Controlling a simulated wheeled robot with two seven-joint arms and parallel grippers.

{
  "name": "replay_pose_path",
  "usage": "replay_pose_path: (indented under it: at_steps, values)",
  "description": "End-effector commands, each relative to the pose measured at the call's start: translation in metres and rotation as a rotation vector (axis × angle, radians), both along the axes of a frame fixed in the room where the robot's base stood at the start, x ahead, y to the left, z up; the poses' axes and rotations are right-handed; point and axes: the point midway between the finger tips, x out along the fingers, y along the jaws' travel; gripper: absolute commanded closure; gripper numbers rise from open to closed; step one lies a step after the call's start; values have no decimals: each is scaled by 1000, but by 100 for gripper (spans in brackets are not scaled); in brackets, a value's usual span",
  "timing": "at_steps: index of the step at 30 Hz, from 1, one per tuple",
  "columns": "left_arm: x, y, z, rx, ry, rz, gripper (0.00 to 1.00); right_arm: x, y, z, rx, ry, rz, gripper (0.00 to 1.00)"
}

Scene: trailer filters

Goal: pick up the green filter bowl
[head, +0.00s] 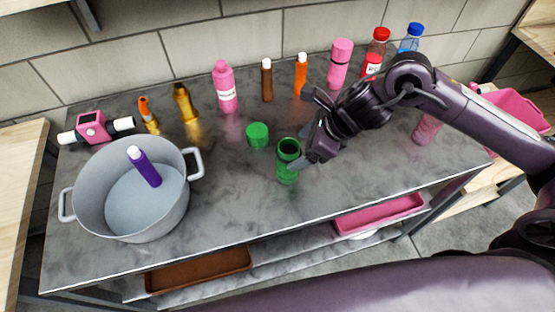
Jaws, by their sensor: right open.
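The green filter bowl (288,172) is a translucent green cup with an open top, standing upright on the grey table near its middle. A short solid green piece (257,135), like a lid, sits apart from it, behind and to the left. My right gripper (300,149) reaches in from the right and is open. Its fingers are at the bowl's right side, and the nearer fingertip overlaps the bowl's edge in the picture. I cannot tell whether it touches. My left gripper is not in view.
A grey pot (85,210) holding a purple bottle (145,167) stands at the left. A pink bottle (225,88), an orange bottle (300,75) and others line the back. A pink gauge piece (92,127) lies back left. The table in front of the bowl is clear.

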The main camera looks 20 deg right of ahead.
Motion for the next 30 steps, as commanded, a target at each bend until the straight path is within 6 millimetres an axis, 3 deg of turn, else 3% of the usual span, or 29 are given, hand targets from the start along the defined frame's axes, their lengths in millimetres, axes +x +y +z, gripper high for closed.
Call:
replay_pose_path:
  at_steps: [3,7,14,22,30]
  values:
    - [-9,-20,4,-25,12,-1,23,4,7,-11,3,4,0,23]
    - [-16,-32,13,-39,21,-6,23,11,15,-23,3,5,-1,23]
    - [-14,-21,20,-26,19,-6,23,22,27,-50,1,2,-1,23]
    - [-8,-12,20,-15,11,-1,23,24,28,-54,1,0,-1,23]
    - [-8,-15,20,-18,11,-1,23,23,28,-53,1,0,-1,57]
